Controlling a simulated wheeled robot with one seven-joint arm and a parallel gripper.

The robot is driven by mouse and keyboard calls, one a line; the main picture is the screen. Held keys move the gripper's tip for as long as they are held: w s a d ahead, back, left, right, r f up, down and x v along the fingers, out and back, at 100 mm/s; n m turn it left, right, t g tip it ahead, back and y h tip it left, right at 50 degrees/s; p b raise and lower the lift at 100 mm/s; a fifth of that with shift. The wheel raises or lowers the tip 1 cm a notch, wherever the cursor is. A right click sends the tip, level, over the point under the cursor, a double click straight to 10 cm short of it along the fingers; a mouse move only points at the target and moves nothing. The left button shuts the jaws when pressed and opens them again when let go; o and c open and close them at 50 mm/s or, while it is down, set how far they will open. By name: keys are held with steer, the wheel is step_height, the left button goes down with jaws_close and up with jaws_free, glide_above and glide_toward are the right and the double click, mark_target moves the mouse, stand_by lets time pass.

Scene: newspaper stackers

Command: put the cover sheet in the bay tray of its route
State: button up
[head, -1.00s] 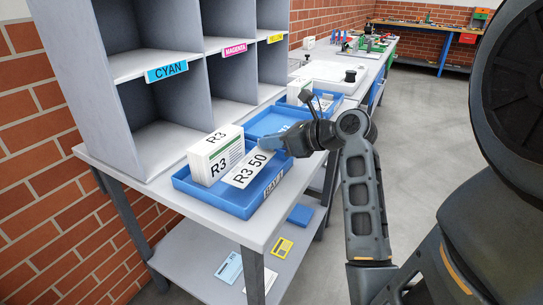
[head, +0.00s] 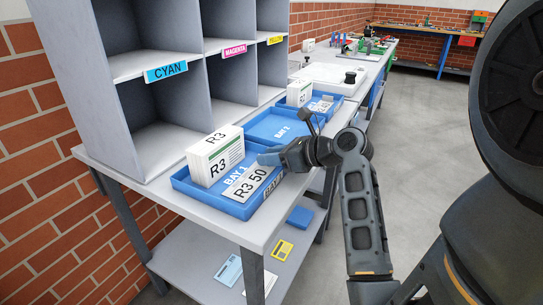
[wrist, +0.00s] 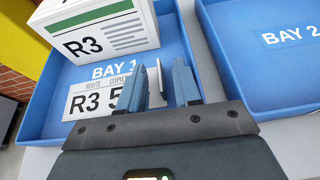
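The white cover sheet (head: 249,184), printed R3 50, lies in the blue Bay 1 tray (head: 243,209), in front of an upright white R3 stack (head: 210,165). In the wrist view the sheet (wrist: 92,101) lies just below the printed BAY 1, its right part hidden by a finger. My gripper (head: 268,158) is low over the right side of this tray. In the wrist view its blue fingers (wrist: 160,85) stand apart, with a narrow pale piece between them and a gap beside it. Whether that piece belongs to the sheet is unclear.
The Bay 2 tray (head: 281,127) behind is empty in its visible part. Another tray beyond it holds a white stack (head: 299,93). A grey pigeonhole rack (head: 162,68) with colour labels stands along the left. Cards and a blue block (head: 300,215) lie on the lower shelf.

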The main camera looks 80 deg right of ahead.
steer(key=p+v, duration=0.1)
steer(key=v, duration=1.1)
steer(key=shift+s, duration=0.15)
stand_by(0.4)
